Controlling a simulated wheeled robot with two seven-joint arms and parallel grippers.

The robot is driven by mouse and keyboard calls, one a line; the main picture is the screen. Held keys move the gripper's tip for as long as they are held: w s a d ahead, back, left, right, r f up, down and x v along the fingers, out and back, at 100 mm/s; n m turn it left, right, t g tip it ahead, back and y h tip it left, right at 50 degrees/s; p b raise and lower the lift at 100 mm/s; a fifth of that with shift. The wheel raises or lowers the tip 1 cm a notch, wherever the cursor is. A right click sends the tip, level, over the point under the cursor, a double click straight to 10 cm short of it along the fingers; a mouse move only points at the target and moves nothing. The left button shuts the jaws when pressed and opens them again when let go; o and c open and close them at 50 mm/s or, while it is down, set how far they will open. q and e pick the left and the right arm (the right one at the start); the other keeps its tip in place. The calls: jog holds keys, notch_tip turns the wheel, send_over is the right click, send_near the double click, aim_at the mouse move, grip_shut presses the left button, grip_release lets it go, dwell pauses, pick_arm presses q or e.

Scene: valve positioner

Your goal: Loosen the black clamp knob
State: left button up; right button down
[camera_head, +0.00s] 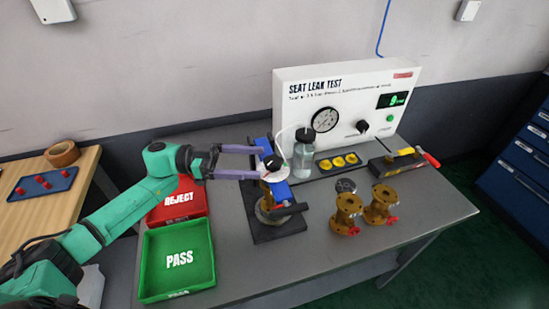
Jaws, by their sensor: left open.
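The black clamp knob (272,161) sits on top of the blue clamp fixture (279,191), above a pale disc. A brass valve (268,209) stands below it on the fixture's dark base (278,228). My left gripper (262,163) comes in from the left with its two purple fingers apart. One finger is on the far side of the knob and one on the near side. I cannot tell whether either finger touches it. My right gripper is not in view.
The white seat leak test panel (350,92) stands behind, with a clear bottle (305,155) close right of the knob. Two brass valves (348,210) stand at the right. A red reject tray (178,200) and green pass tray (178,260) are at the left.

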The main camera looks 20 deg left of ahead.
aim_at(274, 160)
pick_arm(q)
jog(key=p+x, duration=0.1)
jog(key=x, duration=0.4)
jog(key=shift+d+r, duration=0.1)
jog(key=shift+d, duration=0.25)
grip_shut()
jog(key=shift+r+n+t+p, duration=0.1)
jog(key=shift+n+t+p, duration=0.3)
jog(key=shift+p, duration=0.5)
jog(key=n+t+y+p, duration=0.2)
jog(key=t+p, duration=0.1)
jog(key=p, duration=0.1)
jog(key=n+t+y+p, duration=0.2)
jog(key=t+p, duration=0.1)
jog(key=t, duration=0.1)
jog(key=shift+n+p, duration=0.4)
jog(key=shift+a+n+t+y+p, duration=0.1)
jog(key=shift+n+t+y+p, duration=0.7)
jog(key=shift+n+t+y, duration=0.25)
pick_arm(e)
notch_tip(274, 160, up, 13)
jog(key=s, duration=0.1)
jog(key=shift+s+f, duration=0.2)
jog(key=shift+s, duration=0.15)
pick_arm(q)
jog(key=shift+y, duration=0.25)
grip_release()
jog(key=shift+f, duration=0.2)
